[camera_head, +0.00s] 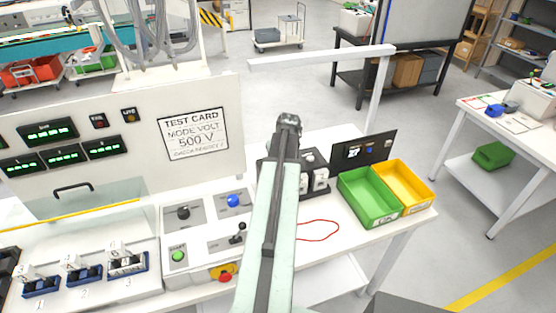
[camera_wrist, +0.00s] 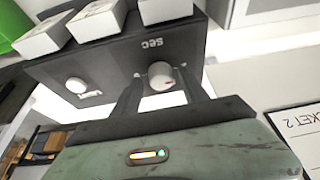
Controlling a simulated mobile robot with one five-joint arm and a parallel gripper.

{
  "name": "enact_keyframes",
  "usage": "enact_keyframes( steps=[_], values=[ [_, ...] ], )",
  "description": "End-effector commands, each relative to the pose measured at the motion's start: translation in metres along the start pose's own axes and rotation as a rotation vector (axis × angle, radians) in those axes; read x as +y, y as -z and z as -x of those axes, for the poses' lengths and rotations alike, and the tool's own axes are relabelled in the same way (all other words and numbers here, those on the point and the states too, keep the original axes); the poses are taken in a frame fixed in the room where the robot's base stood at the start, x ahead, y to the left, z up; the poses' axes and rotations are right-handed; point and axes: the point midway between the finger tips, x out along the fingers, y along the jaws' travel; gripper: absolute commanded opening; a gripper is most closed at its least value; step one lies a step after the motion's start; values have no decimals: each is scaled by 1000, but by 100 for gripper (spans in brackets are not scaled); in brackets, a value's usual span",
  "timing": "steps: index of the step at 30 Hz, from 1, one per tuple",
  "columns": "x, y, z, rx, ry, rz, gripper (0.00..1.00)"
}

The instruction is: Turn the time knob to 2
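A second pale knob (camera_wrist: 76,86) sits to the left on the same dark box (camera_wrist: 112,66).
A green bin (camera_head: 369,196) and a yellow bin (camera_head: 404,186) stand right of the box. A red wire loop (camera_head: 319,222) lies on the bench. Left of my arm is a control panel with a joystick (camera_head: 238,234) and red stop button (camera_head: 225,277).

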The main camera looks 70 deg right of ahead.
Motion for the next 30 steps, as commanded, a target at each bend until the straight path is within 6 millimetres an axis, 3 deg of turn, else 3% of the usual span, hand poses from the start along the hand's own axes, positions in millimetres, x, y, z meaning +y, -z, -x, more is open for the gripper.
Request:
enact_keyframes(
  steps=[11,24,30],
  values=[
    [-1,2,5,2,1,-1,53],
    [-1,2,77,1,0,0,53],
    [0,0,79,1,1,0,53]
  ],
)
